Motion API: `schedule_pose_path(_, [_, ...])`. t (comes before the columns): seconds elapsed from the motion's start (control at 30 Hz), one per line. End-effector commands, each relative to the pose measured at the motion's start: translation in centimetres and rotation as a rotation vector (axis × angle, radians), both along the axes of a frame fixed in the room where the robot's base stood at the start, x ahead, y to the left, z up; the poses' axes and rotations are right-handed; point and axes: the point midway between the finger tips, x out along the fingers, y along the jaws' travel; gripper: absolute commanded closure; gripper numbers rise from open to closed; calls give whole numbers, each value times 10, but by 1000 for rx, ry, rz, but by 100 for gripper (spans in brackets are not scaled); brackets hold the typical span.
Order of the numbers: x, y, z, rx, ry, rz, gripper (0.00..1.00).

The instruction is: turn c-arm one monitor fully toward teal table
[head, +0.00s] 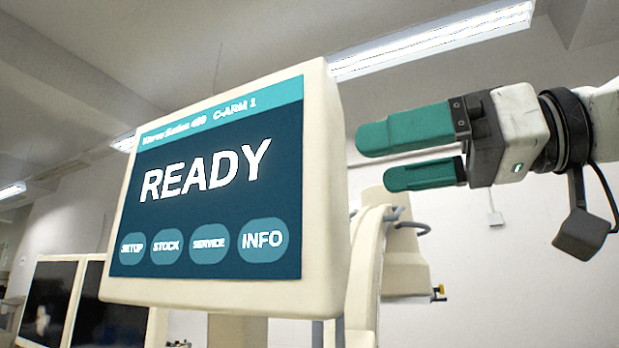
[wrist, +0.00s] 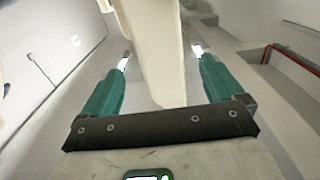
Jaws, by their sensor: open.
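The C-arm 1 monitor (head: 215,180) is a cream box with a dark teal screen reading "READY". It fills the left middle of the head view, its screen facing me at an angle. My gripper (head: 372,162) has teal fingers, is open, and points left just beyond the monitor's right edge; a small gap shows between them in the picture. In the wrist view, a cream slab (wrist: 155,50), which looks like the monitor's edge, lies between the open fingers (wrist: 161,58). I cannot tell whether either finger touches it. The teal table is not in view.
Cream C-arm parts (head: 395,270) with grey cables stand behind and below the monitor, under my gripper. Two dark screens (head: 62,300) are at the lower left. A red rail (wrist: 295,58) shows at the right of the wrist view. The space above my gripper looks clear.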

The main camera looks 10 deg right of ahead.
Motion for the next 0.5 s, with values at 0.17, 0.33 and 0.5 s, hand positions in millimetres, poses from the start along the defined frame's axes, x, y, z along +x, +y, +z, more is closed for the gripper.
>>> schedule_pose_path(0.17, [12, 18, 1, -2, 2, 3, 5])
schedule_pose_path(0.33, [29, 45, 2, -1, 3, 3, 5])
schedule_pose_path(0.5, [45, 68, 2, 0, 2, 2, 5])
